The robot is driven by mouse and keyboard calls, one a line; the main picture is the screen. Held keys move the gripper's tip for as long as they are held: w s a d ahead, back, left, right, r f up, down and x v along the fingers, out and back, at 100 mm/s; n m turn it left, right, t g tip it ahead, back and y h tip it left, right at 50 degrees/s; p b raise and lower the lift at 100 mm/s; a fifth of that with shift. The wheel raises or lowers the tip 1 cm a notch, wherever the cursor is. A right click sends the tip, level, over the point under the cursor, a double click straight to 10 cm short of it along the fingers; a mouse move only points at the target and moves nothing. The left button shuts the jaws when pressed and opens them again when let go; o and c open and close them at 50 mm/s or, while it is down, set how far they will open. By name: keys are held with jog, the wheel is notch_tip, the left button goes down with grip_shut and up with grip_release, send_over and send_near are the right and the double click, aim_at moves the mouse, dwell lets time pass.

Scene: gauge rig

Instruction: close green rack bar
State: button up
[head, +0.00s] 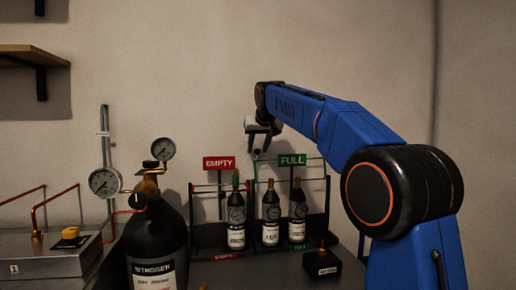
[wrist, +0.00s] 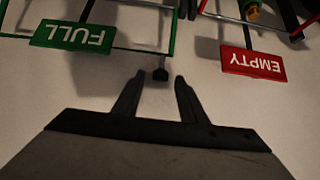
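The green rack (head: 329,205) has a green FULL sign (head: 292,160), which also shows upside down in the wrist view (wrist: 72,37). Its green bar (wrist: 135,49) runs past the sign to a corner with a small dark knob (wrist: 160,74). In the head view the knob (head: 257,153) is small, just below my gripper (head: 260,145). My gripper is raised above the rack's left end. In the wrist view my gripper (wrist: 158,86) is open, and the knob lies between and slightly beyond its fingertips, with no clear contact.
A red EMPTY rack (head: 193,215) stands left of the green one. Several dark bottles (head: 271,217) stand in the racks. A black nitrogen cylinder (head: 157,245) with gauges is further left. A small black box (head: 322,268) sits in front of the green rack.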

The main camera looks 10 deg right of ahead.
grip_shut()
dwell(0.3)
